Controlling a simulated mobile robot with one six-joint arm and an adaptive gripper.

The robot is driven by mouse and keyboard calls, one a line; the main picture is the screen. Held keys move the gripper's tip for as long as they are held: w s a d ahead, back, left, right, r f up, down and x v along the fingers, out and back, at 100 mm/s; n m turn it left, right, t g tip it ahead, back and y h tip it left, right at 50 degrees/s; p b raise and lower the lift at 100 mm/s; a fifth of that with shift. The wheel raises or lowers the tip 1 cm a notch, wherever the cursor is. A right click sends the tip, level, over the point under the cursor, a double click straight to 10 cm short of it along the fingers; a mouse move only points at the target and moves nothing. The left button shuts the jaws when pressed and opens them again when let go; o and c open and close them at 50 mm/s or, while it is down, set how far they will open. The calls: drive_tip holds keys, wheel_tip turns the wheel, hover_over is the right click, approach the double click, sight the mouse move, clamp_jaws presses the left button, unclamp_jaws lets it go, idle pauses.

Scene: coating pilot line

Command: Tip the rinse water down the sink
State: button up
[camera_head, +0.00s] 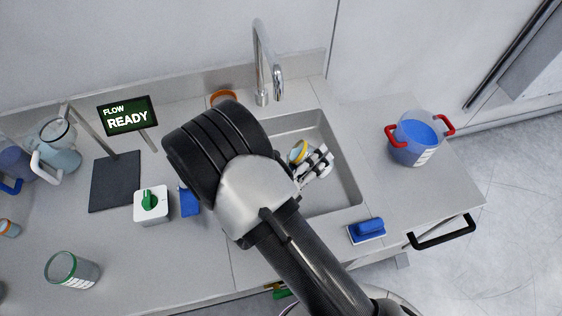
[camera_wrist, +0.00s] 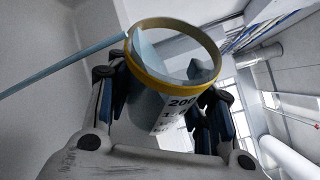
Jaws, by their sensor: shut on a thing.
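My gripper (camera_head: 316,166) is shut on a yellow-rimmed beaker (camera_head: 299,151), over the sink basin (camera_head: 343,186). In the wrist view the beaker (camera_wrist: 150,95) sits between my gripper's two fingers (camera_wrist: 165,115), with a "200" marking on its wall. It is tilted. Pale blue surfaces show inside its mouth. A thin pale blue streak (camera_wrist: 65,70) runs from the rim to the left edge; it looks like a stream of water. My arm hides the left part of the sink in the head view.
The tap (camera_head: 263,65) stands behind the sink. An orange-rimmed vessel (camera_head: 223,97) is beside it. A red-handled blue container (camera_head: 415,137) stands to the right, and a blue sponge-like block (camera_head: 367,230) in front. A "FLOW READY" display (camera_head: 128,115), a green-knob box (camera_head: 152,204) and a green-rimmed beaker (camera_head: 71,269) are left.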

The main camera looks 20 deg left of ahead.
sight(310, 149)
drive_tip(key=shift+r, duration=0.2)
drive_tip(key=shift+r+n+p, duration=0.3)
drive_tip(key=shift+r+p, duration=0.1)
drive_tip(key=shift+p, duration=0.05)
drive_tip(key=shift+r+n+t+p, duration=0.3)
drive_tip(key=shift+r+n+t, duration=0.1)
drive_tip(key=shift+n, duration=0.1)
idle(0.5)
drive_tip(key=shift+a+r+n, duration=0.1)
drive_tip(key=shift+r+n, duration=0.05)
drive_tip(key=shift+n, duration=0.15)
drive_tip(key=shift+a+r+p, duration=0.1)
drive_tip(key=shift+r+p, duration=0.1)
drive_tip(key=shift+p, duration=0.1)
drive_tip(key=shift+r+n+t, duration=0.15)
drive_tip(key=shift+n+t, duration=0.15)
drive_tip(key=shift+n, duration=0.1)
drive_tip(key=shift+s+a+r, duration=0.1)
drive_tip(key=shift+a+r, duration=0.05)
drive_tip(key=shift+r, duration=0.05)
drive_tip(key=shift+a+r+n+p, duration=0.25)
drive_tip(key=shift+r+n+p, duration=0.15)
drive_tip(key=shift+p, duration=0.1)
